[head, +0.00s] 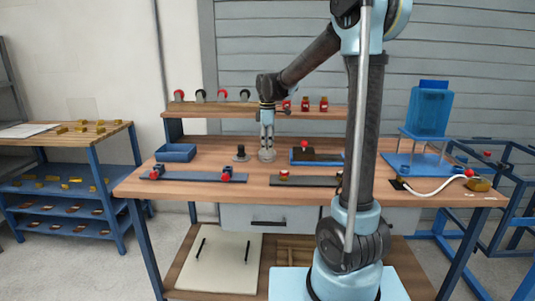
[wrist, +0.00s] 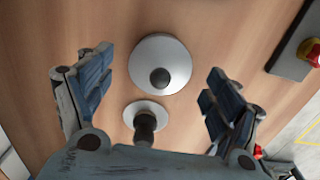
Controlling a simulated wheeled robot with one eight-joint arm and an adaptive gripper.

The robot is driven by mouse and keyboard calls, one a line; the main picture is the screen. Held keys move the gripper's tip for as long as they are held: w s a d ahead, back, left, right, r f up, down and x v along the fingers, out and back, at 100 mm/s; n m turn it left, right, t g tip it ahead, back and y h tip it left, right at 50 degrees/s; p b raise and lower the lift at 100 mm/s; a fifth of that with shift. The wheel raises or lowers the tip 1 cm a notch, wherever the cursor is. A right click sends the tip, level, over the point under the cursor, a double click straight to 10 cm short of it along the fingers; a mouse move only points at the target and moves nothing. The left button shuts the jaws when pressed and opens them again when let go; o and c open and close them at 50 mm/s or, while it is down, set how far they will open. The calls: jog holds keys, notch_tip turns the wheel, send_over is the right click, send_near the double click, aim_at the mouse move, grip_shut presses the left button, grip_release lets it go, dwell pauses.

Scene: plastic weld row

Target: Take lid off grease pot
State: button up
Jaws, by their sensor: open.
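A round pale grey lid (wrist: 178,49) with a dark round knob (wrist: 160,78) lies between my fingers in the wrist view, a little beyond the fingertips. In the head view the grey pot (head: 267,156) stands on the wooden bench directly under my gripper (head: 267,143). My gripper (wrist: 157,80) is open, with one finger on each side of the lid and no visible contact. The pot's body is hidden under the lid from above.
A smaller disc with a dark upright post (wrist: 146,122) stands close beside the lid; it also shows in the head view (head: 241,154). A blue bin (head: 176,152) stands to the left, and a blue tray (head: 299,161) to the right. Plates with red knobs lie in front.

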jog(key=shift+f, duration=0.45)
jog(key=c, duration=1.3)
jog(key=shift+r, duration=0.1)
